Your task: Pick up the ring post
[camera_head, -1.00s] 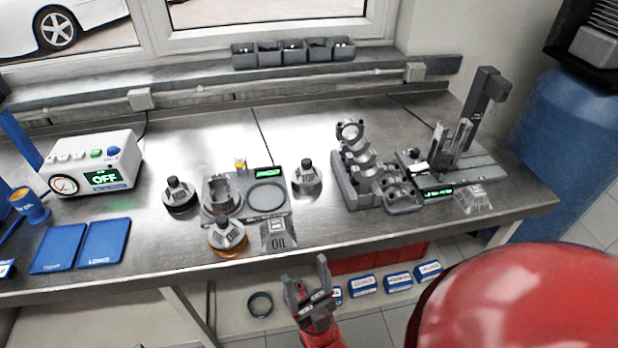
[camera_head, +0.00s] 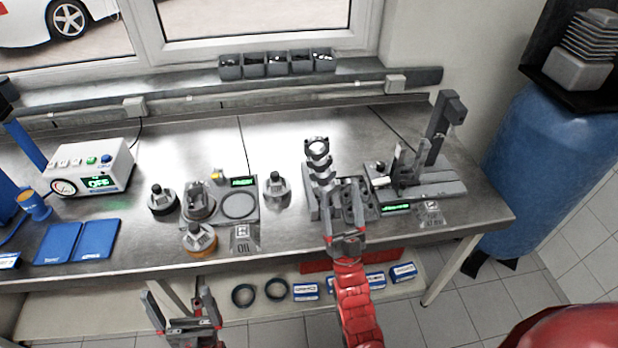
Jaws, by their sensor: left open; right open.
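I cannot tell for sure which part is the ring post. A dark upright column (camera_head: 436,130) stands on the flat grey fixture (camera_head: 440,190) at the right of the bench. Several knobbed round parts, such as one near the middle (camera_head: 277,190), stand around a grey tray (camera_head: 245,220) with a round recess. My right gripper (camera_head: 345,188) is open in front of the grey engine block with its crankshaft (camera_head: 318,165) and hides part of it; I cannot tell whether they touch. My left gripper (camera_head: 180,296) is open and empty, low in front of the bench's front edge.
A white control box (camera_head: 90,168) and blue mats (camera_head: 78,242) are at the left. Small bins (camera_head: 277,64) line the back ledge. Black rings (camera_head: 243,295) and small boxes (camera_head: 306,290) lie on the lower shelf. The rear middle of the bench is clear.

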